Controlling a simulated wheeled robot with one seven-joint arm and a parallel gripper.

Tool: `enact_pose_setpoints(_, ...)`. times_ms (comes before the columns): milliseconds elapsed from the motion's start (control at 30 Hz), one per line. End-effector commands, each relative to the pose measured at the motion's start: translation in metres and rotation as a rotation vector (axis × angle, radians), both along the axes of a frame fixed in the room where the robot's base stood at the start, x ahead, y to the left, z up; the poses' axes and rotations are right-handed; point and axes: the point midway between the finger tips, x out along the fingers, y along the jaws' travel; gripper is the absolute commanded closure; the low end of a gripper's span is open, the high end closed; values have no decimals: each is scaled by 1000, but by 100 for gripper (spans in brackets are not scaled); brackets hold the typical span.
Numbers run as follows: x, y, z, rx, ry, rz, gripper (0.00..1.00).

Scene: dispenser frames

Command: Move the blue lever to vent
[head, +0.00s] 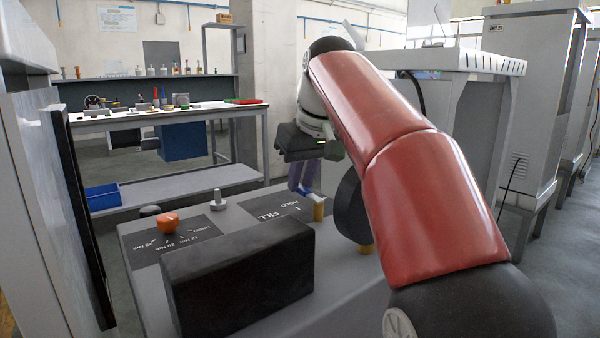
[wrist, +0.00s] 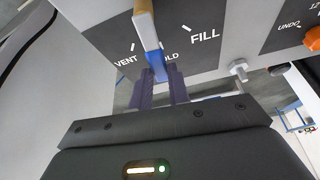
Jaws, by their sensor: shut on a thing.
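In the head view the lever is mostly hidden at my fingers, beside a brass post (head: 318,209). My gripper (wrist: 163,76) is shut on the lever's end; it also shows in the head view (head: 301,188) above the panel.
A black block (head: 238,270) stands in front. A workbench (head: 170,113) with small items is behind.

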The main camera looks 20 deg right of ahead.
Motion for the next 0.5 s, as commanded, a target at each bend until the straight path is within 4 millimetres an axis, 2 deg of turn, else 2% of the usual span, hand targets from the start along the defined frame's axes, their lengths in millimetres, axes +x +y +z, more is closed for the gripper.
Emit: enact_pose_setpoints(500, 2, -21, 4, -1, -1, -398, 100)
